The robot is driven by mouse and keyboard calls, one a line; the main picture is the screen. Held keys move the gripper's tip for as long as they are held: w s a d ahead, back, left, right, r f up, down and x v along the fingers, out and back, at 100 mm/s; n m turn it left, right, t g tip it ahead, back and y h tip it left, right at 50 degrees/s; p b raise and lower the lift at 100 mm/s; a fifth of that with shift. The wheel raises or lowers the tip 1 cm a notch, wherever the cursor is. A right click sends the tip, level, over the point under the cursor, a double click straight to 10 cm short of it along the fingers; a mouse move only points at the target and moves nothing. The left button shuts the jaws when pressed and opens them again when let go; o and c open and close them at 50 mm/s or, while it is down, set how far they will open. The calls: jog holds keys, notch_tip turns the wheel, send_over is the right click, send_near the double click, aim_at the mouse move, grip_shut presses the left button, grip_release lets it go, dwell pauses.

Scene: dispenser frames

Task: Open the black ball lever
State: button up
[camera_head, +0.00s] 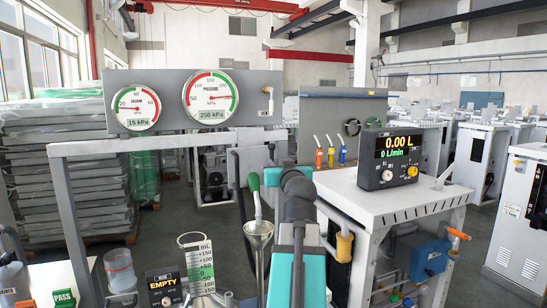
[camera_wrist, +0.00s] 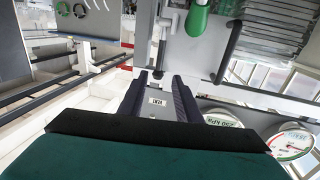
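The black ball lever shows in the wrist view as a dark knob (camera_wrist: 158,72) on a thin stem. In the head view, a small black knob (camera_head: 271,148) just left of my arm appears to be the same lever. A green-handled lever (camera_head: 254,182) stands beside it, and its green grip also shows in the wrist view (camera_wrist: 197,20). My gripper (camera_wrist: 161,77) is open, with its two dark fingers apart. The knob appears near the fingertips, between their lines; I cannot tell whether it touches them.
A panel with two gauges (camera_head: 170,125) stands behind at the left. A metal funnel (camera_head: 259,235) and a graduated cylinder (camera_head: 195,262) are left of my arm. A white cabinet (camera_head: 400,205) with a flow display (camera_head: 388,157) stands at the right.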

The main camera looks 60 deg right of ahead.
aim_at(272, 155)
jog(key=shift+p+x, duration=1)
jog(key=shift+x, duration=4.15)
jog(key=shift+c, duration=0.3)
grip_shut()
